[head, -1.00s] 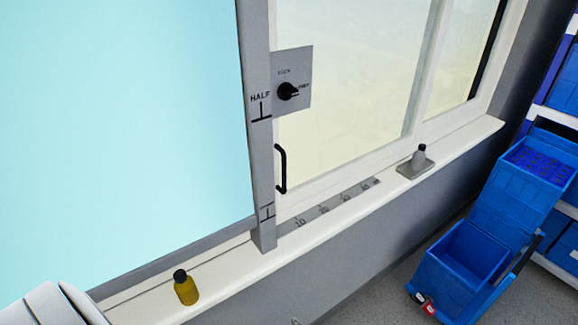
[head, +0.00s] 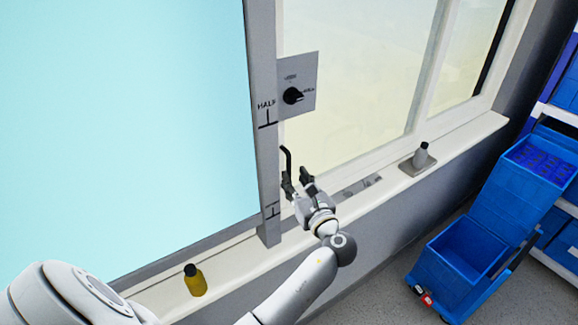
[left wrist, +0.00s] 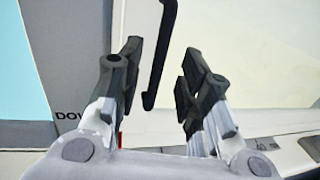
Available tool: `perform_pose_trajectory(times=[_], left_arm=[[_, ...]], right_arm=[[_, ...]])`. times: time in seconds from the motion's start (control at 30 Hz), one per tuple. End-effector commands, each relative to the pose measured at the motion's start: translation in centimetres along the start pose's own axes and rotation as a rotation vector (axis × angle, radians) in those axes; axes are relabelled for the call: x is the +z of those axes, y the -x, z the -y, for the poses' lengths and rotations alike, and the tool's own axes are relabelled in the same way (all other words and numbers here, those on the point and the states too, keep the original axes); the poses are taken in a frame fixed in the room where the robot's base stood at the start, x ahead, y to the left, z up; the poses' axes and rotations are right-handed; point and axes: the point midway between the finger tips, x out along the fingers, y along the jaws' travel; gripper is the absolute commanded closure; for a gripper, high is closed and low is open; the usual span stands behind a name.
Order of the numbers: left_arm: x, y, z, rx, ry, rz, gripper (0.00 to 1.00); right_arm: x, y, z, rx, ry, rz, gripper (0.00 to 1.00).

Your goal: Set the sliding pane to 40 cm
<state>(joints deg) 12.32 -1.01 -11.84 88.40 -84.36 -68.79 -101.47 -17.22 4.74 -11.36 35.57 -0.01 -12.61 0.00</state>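A large light blue pane (head: 120,110) fills the left, edged by a grey upright (head: 266,130) marked HALF. A black bar handle (head: 287,158) stands at the right side of this upright. My left gripper (head: 297,178) is open at the handle's lower part, which it partly hides in the head view. In the left wrist view the handle (left wrist: 160,55) shows between the two open fingers (left wrist: 157,70); I cannot tell how deep it sits between them, and no finger clearly touches it. A scale strip (head: 358,188) lies on the sill, partly hidden by my gripper. My right gripper is not in view.
A black knob (head: 293,96) sits on a grey plate (head: 310,75) above the handle. A blue cart (head: 470,250) stands on the floor at right.

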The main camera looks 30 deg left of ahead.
Motion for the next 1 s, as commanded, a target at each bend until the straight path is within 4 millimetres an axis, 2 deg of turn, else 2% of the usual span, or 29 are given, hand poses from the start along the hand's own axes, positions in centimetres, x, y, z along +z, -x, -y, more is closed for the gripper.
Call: perform_pose_trajectory(times=[0.1, 0.3, 0.67, 0.93, 1.0], left_arm=[[0.3, -2.3, 0.0, 0.0, -0.002, 0.001, 0.66], [0.1, -4.6, 0.0, -0.001, -0.002, -0.001, 0.66], [-0.1, -5.2, 0.1, -0.002, 0.002, -0.002, 0.66], [-0.1, -5.1, 0.1, -0.002, 0.001, -0.002, 0.98], [-0.1, -5.1, 0.1, -0.002, 0.001, -0.002, 1.0]], right_arm=[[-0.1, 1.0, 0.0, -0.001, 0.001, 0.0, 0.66], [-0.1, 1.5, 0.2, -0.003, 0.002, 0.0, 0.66], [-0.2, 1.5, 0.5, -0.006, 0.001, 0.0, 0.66], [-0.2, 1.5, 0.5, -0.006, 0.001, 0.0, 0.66], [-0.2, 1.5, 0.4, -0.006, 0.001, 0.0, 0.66]])
